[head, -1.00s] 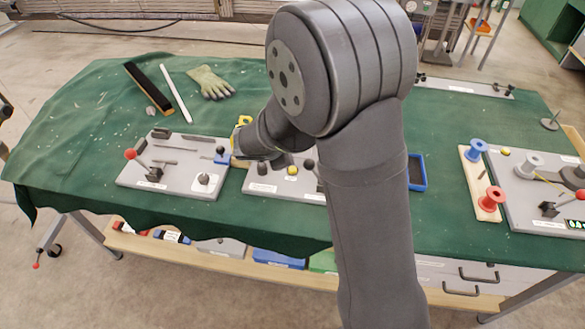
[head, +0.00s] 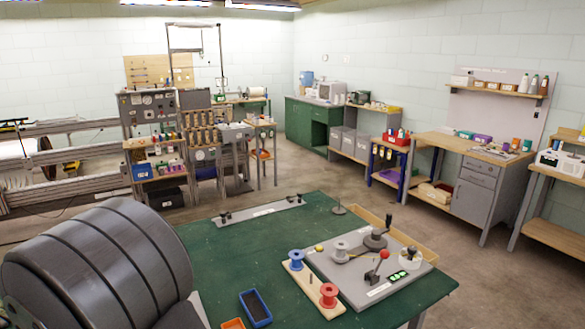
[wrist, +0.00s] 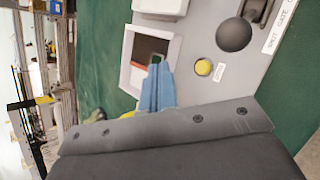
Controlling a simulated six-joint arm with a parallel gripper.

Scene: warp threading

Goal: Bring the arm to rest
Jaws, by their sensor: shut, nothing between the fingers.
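My gripper (wrist: 156,78) shows in the wrist view as blue fingers, closed together and empty. Its tips overlap the white-framed square recess (wrist: 133,76) of a grey board (wrist: 205,35) in the picture; I cannot tell whether they touch it. A yellow button (wrist: 203,67) and a dark round knob (wrist: 234,34) sit to the right of the fingers, apart from them.
In the head view, the green table (head: 235,255) carries a blue tray (head: 255,308), a wooden strip with blue and red spools (head: 312,285), and a grey winding board (head: 350,290). A thin grey bar (head: 262,211) lies at the back edge. The table's middle is clear.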

